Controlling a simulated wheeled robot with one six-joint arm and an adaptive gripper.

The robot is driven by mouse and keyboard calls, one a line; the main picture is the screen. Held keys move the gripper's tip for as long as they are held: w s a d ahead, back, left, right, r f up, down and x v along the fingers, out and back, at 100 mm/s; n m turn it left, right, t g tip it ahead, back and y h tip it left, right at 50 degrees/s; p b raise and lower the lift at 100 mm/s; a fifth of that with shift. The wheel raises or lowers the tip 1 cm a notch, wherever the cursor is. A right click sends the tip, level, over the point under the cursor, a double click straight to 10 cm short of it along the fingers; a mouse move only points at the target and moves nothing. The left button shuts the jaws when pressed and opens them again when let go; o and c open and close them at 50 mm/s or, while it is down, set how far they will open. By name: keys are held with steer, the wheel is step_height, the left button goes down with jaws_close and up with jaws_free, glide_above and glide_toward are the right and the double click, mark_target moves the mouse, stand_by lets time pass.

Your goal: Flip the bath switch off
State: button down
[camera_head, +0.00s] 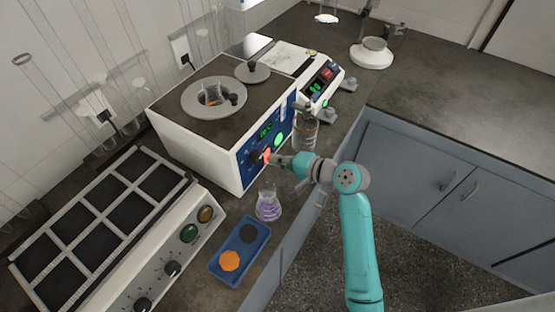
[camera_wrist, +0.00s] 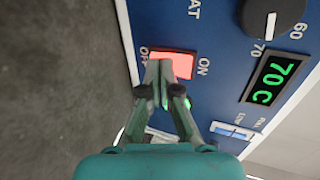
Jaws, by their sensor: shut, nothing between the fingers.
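The bath (camera_head: 188,148) is a white box with a brown top and a blue front panel (camera_wrist: 215,55). Its switch (camera_wrist: 181,62) is a lit red rocker between the words OFF and ON; it also shows in the head view (camera_head: 266,154). My gripper (camera_wrist: 158,68) is shut and empty. In the wrist view its fingertips overlap the lower OFF-side part of the switch and hide it; I cannot tell if they touch it. In the head view my gripper (camera_head: 282,160) is right at the panel. The panel display (camera_wrist: 270,80) reads 70 C.
A flask with purple liquid (camera_head: 268,206) stands below my gripper, near a blue tray (camera_head: 240,262). A bottle (camera_head: 305,130) stands just behind my wrist. A black dial (camera_wrist: 272,17) and a small slider (camera_wrist: 231,131) are on the panel.

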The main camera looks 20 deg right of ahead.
steer(key=shift+w+a+f, duration=0.15)
steer(key=shift+r, duration=0.85)
